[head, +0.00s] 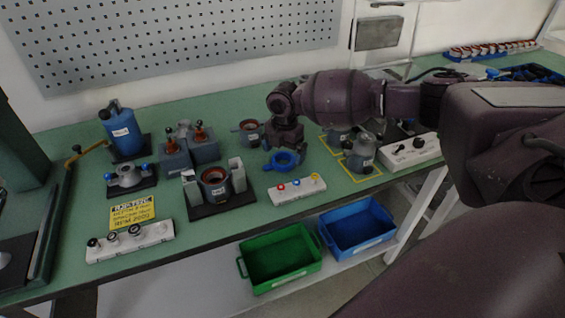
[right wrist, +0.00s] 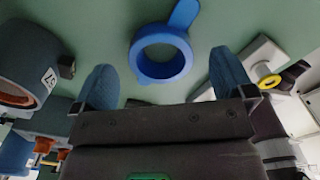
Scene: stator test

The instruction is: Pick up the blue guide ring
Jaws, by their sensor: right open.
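The blue guide ring (head: 284,159) lies flat on the green bench top in the head view, with a short tab on one side. In the right wrist view the ring (right wrist: 160,55) is ahead of the fingertips, its tab pointing to the upper right. My right gripper (head: 284,142) hangs just behind the ring in the head view. Its two blue fingers (right wrist: 165,82) are spread wide and empty in the right wrist view, with the ring between their lines and apart from them. My left gripper is not in view.
A white button box (head: 297,190) stands in front of the ring. A dark fixture with a cylinder (head: 214,184) stands to its left, and a grey housing (head: 360,152) to its right. Green (head: 280,260) and blue (head: 357,228) bins sit below the bench edge.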

